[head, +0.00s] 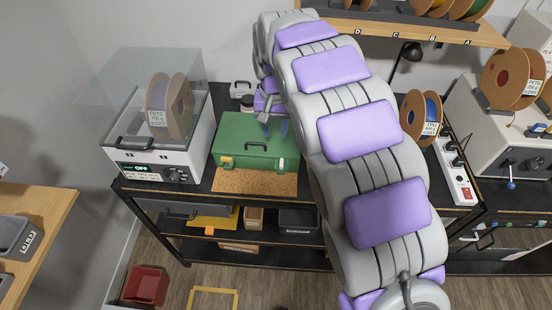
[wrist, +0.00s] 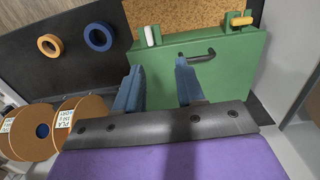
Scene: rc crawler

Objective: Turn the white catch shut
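A green case (head: 240,133) with a dark handle (head: 257,147) stands on the dark bench, its lid apparently down. In the wrist view the white catch (wrist: 150,36) sits at the case's edge, left of the handle (wrist: 195,55). It points nearly up and down in the picture. A yellow catch (wrist: 240,19) at the same edge lies more sideways.
A cork mat (head: 255,183) lies before the case. A clear-lidded machine (head: 160,135) stands left, with a spool (head: 168,105). A power strip (head: 458,175) and another spool (head: 420,115) are right. Two rings, orange (wrist: 50,45) and blue (wrist: 98,37), lie beside the case.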

